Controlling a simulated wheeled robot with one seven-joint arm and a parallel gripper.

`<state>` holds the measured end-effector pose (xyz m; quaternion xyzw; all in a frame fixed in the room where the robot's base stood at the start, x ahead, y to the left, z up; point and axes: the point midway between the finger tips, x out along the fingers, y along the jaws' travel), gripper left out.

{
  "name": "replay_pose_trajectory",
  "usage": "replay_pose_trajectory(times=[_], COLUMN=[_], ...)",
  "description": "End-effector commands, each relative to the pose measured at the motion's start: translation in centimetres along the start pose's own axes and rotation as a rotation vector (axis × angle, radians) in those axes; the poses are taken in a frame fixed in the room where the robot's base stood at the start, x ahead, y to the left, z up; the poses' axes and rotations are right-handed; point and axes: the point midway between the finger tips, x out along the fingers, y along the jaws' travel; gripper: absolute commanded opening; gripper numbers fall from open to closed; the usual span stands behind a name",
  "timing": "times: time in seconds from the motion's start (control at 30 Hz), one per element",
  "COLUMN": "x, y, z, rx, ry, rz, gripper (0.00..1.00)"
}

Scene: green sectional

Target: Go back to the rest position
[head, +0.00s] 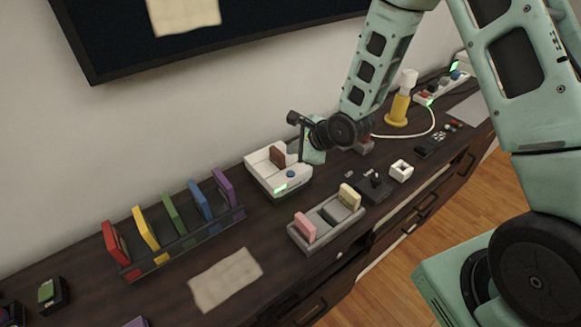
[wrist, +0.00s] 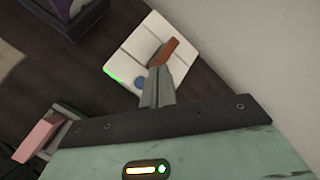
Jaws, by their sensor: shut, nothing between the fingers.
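My gripper (head: 301,137) is above the dark cabinet top, close to the right side of a white console box. In the wrist view my gripper (wrist: 158,75) shows its fingers together, with nothing held. The white console box (head: 262,178) has a brown cartridge (head: 277,157) standing upright in it, a blue button and a lit green strip. The box also shows in the wrist view (wrist: 125,62), with the brown cartridge (wrist: 163,52) just beyond the fingertips; I cannot tell from that view whether they touch.
A rack (head: 185,244) of several coloured cartridges stands left. A grey two-slot holder (head: 327,223) with pink and yellow pieces is in front. A joystick (head: 375,187), a white cube (head: 401,171) and a yellow-white bottle (head: 399,105) stand right. A dark screen (head: 230,30) hangs behind.

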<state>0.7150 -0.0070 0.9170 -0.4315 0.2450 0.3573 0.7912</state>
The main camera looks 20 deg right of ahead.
Motion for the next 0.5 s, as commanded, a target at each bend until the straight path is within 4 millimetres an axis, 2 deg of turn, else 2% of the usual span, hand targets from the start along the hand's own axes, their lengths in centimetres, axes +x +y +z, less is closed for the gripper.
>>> replay_pose_trajectory(times=[0.4,0.5], x=[0.01,-0.3], y=[0.04,0.13], z=[-0.01,0.51], rx=[0.0,-0.038], ry=[0.0,0.005], rz=[0.001,0.009], gripper=[0.0,0.0])
